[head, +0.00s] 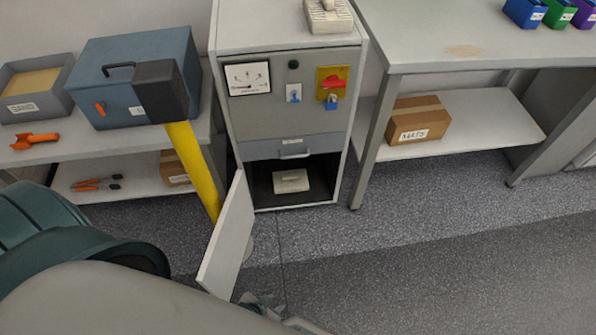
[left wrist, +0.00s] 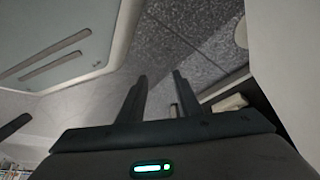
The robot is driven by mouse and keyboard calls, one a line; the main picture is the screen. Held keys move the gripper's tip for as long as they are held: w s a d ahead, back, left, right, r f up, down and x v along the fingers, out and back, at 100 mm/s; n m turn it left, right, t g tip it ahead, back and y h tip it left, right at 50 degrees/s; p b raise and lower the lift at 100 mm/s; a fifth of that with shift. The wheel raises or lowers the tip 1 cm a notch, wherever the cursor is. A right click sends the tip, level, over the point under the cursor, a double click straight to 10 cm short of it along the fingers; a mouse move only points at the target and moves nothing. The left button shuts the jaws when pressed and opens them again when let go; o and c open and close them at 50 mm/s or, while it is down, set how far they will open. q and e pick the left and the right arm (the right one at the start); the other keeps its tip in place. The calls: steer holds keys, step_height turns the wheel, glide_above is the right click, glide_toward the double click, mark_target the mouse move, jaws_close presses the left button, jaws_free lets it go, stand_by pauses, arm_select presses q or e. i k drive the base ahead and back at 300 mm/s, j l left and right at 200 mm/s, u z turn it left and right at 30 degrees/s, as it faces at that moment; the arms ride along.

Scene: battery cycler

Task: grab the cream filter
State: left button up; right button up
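A cream filter block (head: 291,181) lies on the floor of the open lower compartment of the grey cabinet (head: 345,110). A second cream block with a ridged top (head: 328,16) lies on top of the cabinet. My left gripper (head: 264,305) is at the bottom edge of the head view, below the open door and mostly hidden by my arm. In the left wrist view my left gripper (left wrist: 159,95) has its two fingers apart with nothing between them. A pale block (left wrist: 230,103) shows there to the right of the fingers, probably the filter.
The white cabinet door (head: 228,237) stands open, jutting out left of the compartment. A yellow post with a dark head (head: 193,165) stands left of the cabinet. A table leg (head: 371,145) is close on the right. The floor (head: 420,215) to the right is clear.

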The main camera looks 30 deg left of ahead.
mark_target(292, 181)
steer(key=i+u, duration=0.1)
steer(key=i, duration=0.8)
